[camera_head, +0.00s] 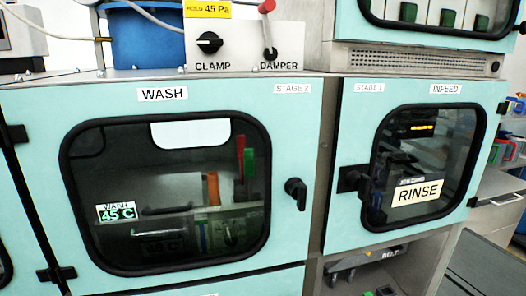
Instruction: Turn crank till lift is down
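No crank and no lift can be made out for certain. A lever with a red knob (267,8) stands upright above the label DAMPER on a grey panel. A black rotary knob (209,42) sits above the label CLAMP beside it. Behind the window of the WASH door (165,170), dim shapes show, among them red, green and orange upright parts; I cannot tell what they are. My gripper is not in view.
The WASH door and the INFEED door (408,160) are closed, with black handles (296,190) and a RINSE sign (417,192) on the right window. A blue drum (147,38) stands on top. Shelves (498,185) and open floor lie at right.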

